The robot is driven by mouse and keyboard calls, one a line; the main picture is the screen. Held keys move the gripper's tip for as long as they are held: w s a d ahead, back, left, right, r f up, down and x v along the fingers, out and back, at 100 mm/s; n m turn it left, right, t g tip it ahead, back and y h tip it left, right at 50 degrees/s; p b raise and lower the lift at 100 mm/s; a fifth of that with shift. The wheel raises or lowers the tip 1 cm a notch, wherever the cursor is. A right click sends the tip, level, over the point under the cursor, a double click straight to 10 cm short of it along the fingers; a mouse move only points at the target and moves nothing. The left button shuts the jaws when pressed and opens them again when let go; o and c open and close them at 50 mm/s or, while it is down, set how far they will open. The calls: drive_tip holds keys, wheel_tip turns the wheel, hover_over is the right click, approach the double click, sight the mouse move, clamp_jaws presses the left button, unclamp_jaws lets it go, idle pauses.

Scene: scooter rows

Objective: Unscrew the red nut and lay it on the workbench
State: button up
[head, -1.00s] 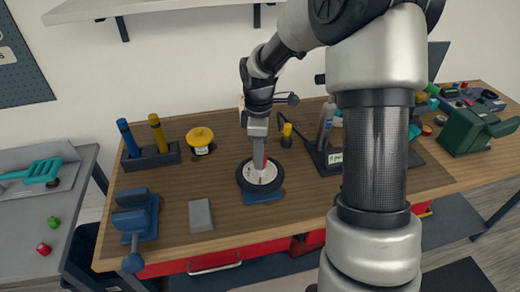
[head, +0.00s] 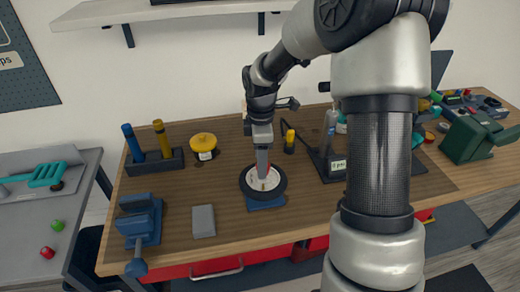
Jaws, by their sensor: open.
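A small wheel (head: 246,188) with a black tyre and a pale hub lies flat on a blue base (head: 266,204) on the wooden workbench (head: 320,205). My gripper (head: 263,176) points down right over the hub, its tips at or just above the hub centre. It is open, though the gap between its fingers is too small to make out.
A blue vise (head: 138,222) and grey block (head: 203,221) stand left of the wheel. Behind are a holder with blue and yellow handles (head: 155,160), a yellow-topped pot (head: 203,141) and a yellow-black bottle (head: 290,142). A dark stand (head: 333,165) is at the right. Bench space is free around the block.

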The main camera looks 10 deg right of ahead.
wheel_tip(320, 180, up, 17)
drive_tip(key=shift+r+p, duration=0.15)
drive_tip(key=shift+p, duration=0.2)
drive_tip(key=m+p, duration=0.3)
drive_tip(key=m, duration=1.8)
drive_tip(key=shift+m, duration=0.4)
